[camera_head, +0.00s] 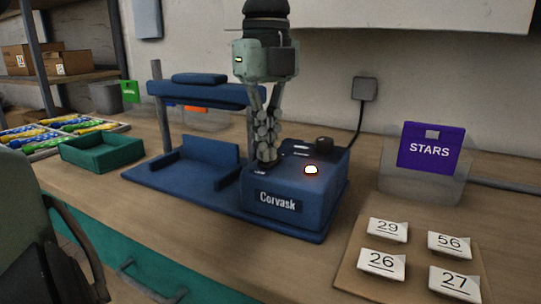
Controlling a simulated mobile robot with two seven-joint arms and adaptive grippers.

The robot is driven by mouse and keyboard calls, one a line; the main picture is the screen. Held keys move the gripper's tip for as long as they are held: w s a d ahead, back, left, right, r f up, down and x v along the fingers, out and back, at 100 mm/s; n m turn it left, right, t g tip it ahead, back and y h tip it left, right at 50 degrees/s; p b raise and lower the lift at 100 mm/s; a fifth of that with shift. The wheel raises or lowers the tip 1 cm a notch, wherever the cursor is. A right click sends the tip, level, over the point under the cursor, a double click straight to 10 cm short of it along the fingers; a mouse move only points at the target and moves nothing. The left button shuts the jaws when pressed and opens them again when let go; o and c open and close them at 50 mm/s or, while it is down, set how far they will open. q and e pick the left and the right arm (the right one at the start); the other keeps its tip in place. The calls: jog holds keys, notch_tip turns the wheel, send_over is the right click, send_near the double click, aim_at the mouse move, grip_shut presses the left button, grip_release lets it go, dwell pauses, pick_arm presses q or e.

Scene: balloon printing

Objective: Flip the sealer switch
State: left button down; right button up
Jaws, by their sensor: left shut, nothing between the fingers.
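The blue sealer marked "Corvask" (322,205) stands on the workbench in the middle of the view. A round light (311,170) glows on its top, and a dark knob (324,143) sits at its back. My left gripper (267,156) points down over the left part of the sealer's top, with its fingers shut and empty. Its fingertips are at or just above the top panel; I cannot tell whether they touch it. The switch is not clearly visible; the fingers cover part of the panel there. My right gripper is not in view.
The sealer's blue frame (205,90) with its crossbar stands just left of my gripper. A green tray (101,150) lies further left. A purple "STARS" card (431,150) in a clear holder and several numbered cards (388,229) are at the right.

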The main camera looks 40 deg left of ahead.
pick_arm(q)
jog(key=shift+r+p, duration=2.3)
jog(key=shift+r, duration=1.1)
jog(key=shift+f, duration=0.1)
